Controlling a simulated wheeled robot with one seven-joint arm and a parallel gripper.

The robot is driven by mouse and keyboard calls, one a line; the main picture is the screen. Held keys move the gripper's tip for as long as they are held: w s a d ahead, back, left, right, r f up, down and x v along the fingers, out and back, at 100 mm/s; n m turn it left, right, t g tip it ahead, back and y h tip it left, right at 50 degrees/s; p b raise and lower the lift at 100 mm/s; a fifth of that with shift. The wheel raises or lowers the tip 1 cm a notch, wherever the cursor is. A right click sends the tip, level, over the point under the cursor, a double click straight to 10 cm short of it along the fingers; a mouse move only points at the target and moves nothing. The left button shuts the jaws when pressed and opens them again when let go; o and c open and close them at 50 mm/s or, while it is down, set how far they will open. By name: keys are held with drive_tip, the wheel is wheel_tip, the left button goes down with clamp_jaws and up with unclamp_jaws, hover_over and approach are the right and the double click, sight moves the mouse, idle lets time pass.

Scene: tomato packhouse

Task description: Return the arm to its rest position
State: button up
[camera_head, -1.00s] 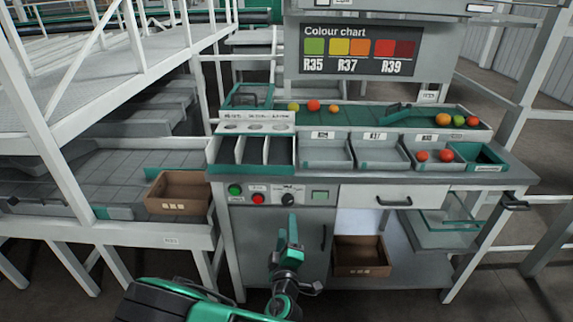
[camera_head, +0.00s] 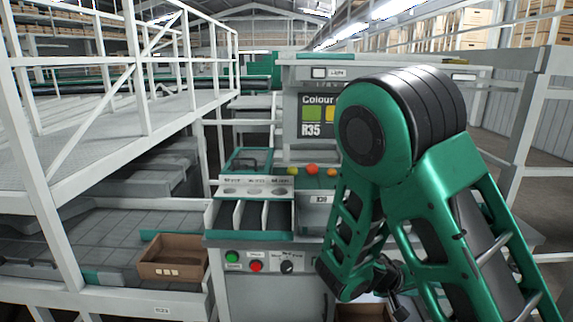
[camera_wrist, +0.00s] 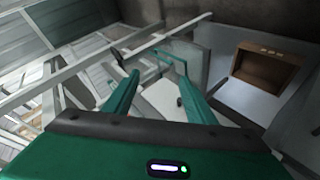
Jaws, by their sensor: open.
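My arm is folded in the head view, with its large green elbow raised at the right and its forearm hanging down in front of the bench. In the wrist view my gripper (camera_wrist: 158,76) is open. Its two green fingers stand apart with nothing between them. In the head view the fingers cannot be made out; the wrist end is low, in front of the bench.
The sorting bench (camera_head: 265,236) stands ahead, its right part hidden by my arm. Several tomatoes (camera_head: 312,169) lie at its back, below the colour chart (camera_head: 311,115). A brown box (camera_head: 174,257) stands at left. Another box (camera_wrist: 267,68) shows in the wrist view.

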drive_tip(key=s+d+r+m+g+y, duration=0.2)
drive_tip(key=s+d+m+g, duration=0.1)
drive_tip(key=s+d, duration=0.25)
drive_tip(key=s+r+y, duration=0.4)
drive_tip(key=s+r, duration=0.1)
drive_tip(key=s, duration=0.6)
drive_tip(key=s+r+m+g+y, duration=0.1)
drive_tip(key=s+r+y, duration=0.3)
drive_tip(key=s, duration=0.7)
drive_tip(key=shift+s+a+r+y, duration=0.2)
drive_tip(key=shift+a+r+y, duration=0.2)
drive_tip(key=shift+r, duration=0.5)
